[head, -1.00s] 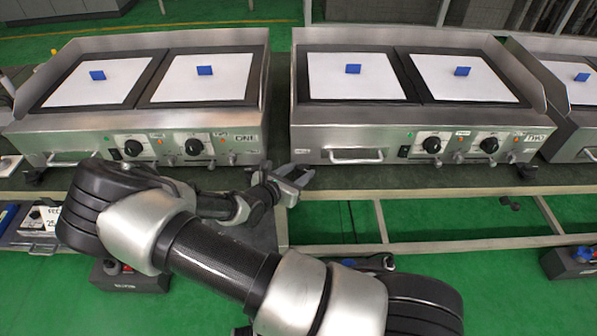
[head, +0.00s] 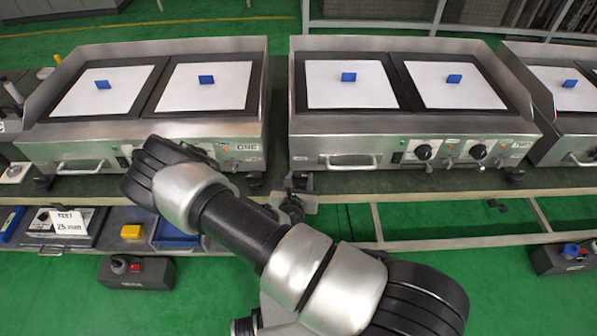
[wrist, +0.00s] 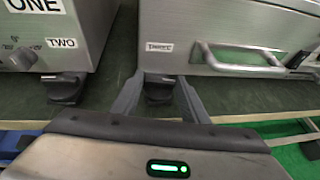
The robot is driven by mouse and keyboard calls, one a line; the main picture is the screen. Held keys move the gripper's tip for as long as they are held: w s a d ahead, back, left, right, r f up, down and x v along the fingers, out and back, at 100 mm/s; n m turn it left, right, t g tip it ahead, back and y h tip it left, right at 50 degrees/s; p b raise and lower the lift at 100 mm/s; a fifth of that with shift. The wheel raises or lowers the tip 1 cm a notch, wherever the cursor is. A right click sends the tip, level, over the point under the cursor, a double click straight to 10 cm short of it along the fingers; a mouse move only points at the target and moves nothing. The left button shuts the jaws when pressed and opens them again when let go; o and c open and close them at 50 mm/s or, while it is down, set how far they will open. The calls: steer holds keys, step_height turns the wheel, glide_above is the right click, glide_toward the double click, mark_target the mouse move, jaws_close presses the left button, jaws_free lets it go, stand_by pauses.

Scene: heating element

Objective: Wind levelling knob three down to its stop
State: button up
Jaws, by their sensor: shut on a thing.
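The levelling knob under a small, blurred label that seems to read THREE (wrist: 158,47) is a black foot (wrist: 158,90) at the left front corner of the right griddle (wrist: 210,25). In the wrist view my gripper (wrist: 159,79) has one finger on each side of this knob and is shut on it. In the head view my gripper (head: 300,188) is small and dark at the same corner of griddle TWO (head: 312,146), and its fingers are hard to make out there. The knob's underside and thread are hidden.
Griddle ONE (head: 225,133) stands close on the left, with another black foot (wrist: 66,88) under its corner, below the label TWO (wrist: 61,43). A door handle (wrist: 240,67) juts out to the right. The bench edge (head: 420,183) runs in front.

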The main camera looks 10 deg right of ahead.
steer(key=shift+d+r+n+y+p, duration=0.1)
steer(key=shift+d+n+y+p, duration=0.05)
steer(key=shift+n+y+p, duration=0.45)
steer(key=shift+t, duration=0.3)
steer(key=o, duration=1.1)
steer(key=shift+c, duration=0.2)
steer(key=p+v, duration=0.2)
steer(key=v, duration=1.5)
steer(key=shift+s, duration=0.25)
steer(key=shift+d+r, duration=0.1)
